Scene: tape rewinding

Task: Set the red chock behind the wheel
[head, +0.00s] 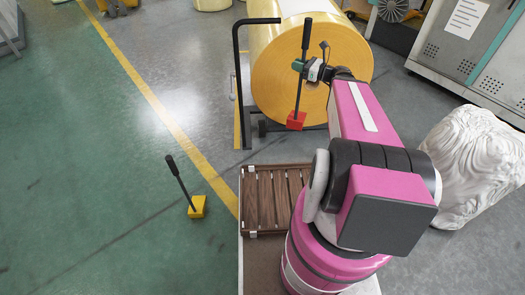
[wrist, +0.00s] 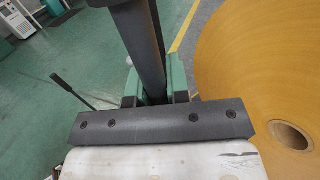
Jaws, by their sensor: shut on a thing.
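The red chock (head: 296,120) hangs from its upright black handle (head: 305,38), in front of the big yellow roll in the head view. My gripper (head: 300,67) is shut on that handle. In the wrist view the green fingers of my gripper (wrist: 157,88) close around the dark handle (wrist: 146,45); the red block is hidden there. A small dark cart wheel (head: 262,128) shows under the roll, left of the red chock. The chock looks raised off the floor, but its exact distance from the wheel is hard to tell.
The roll (head: 290,75) sits on a cart with a black push handle (head: 238,75). A yellow chock (head: 196,207) with a black handle stands on the floor. A brown slatted tray (head: 262,195) lies nearer. A white wrapped bundle (head: 470,165) is at right.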

